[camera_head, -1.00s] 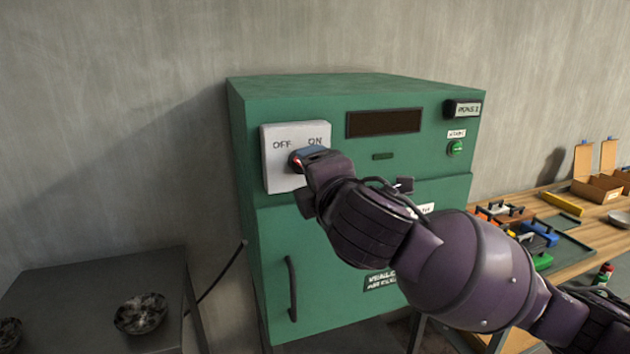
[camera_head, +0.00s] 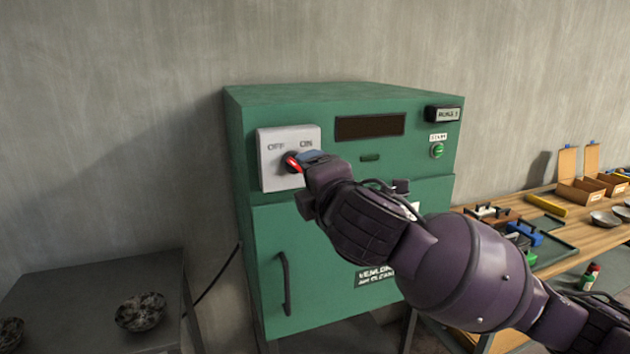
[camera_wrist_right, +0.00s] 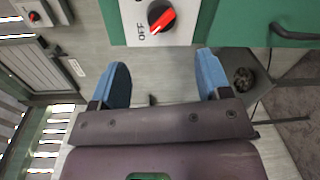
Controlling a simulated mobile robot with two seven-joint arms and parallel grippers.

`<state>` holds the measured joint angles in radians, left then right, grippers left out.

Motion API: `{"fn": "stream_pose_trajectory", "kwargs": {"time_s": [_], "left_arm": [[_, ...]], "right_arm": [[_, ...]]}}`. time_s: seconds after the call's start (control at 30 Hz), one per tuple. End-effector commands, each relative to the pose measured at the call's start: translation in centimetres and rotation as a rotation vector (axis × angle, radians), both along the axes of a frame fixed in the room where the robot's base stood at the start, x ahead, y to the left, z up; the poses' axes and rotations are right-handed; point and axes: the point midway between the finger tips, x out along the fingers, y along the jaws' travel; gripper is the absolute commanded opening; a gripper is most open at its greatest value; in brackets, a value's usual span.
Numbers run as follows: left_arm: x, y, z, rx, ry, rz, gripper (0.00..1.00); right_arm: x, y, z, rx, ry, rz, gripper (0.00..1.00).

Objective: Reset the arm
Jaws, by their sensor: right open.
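The green machine (camera_head: 240,190) carries a white switch panel (camera_head: 271,175) marked OFF and ON. Its dark rotary knob has a red pointer (camera_head: 292,163), which shows on the OFF side in the head view. The knob (camera_wrist_right: 161,15) also shows at the top of the right wrist view. My right gripper (camera_head: 314,157) is in front of the panel, its blue fingers overlapping the knob's right side in the head view. In the right wrist view the gripper (camera_wrist_right: 162,63) is open and empty, with bare space between its fingers and the knob. My left gripper is out of view.
The machine has a door handle (camera_head: 285,284) and a green start button (camera_head: 437,151). A dark table (camera_head: 70,290) with a speckled bowl (camera_head: 141,311) stands at left. A wooden bench (camera_head: 585,238) with boxes, tools and bowls is at right.

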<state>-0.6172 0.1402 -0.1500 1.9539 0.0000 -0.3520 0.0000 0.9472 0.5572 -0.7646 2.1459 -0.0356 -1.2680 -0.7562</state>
Motion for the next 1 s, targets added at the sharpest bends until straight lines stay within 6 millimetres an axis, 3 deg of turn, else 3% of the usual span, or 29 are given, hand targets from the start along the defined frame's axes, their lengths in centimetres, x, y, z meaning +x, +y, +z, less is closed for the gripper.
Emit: {"fn": "stream_pose_trajectory", "kwargs": {"time_s": [0.27,0.43,0.53,0.77,0.87,1.0], "left_arm": [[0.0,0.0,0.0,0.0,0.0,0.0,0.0],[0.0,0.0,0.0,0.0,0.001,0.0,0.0],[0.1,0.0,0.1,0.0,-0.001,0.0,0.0],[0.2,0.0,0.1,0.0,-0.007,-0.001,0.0],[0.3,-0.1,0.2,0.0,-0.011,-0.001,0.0],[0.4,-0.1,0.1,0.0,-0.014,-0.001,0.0]], "right_arm": [[-0.4,1.5,0.9,0.171,0.005,0.092,0.71],[-0.4,2.5,3.4,0.359,-0.002,0.198,0.71],[-0.2,2.4,3.5,0.478,0.022,0.245,0.71],[0.7,0.8,0.8,0.722,0.114,0.29,0.71],[1.2,-0.4,-1.3,0.826,0.159,0.286,0.71],[1.7,-2.9,-5.6,0.989,0.232,0.257,0.71]]}}
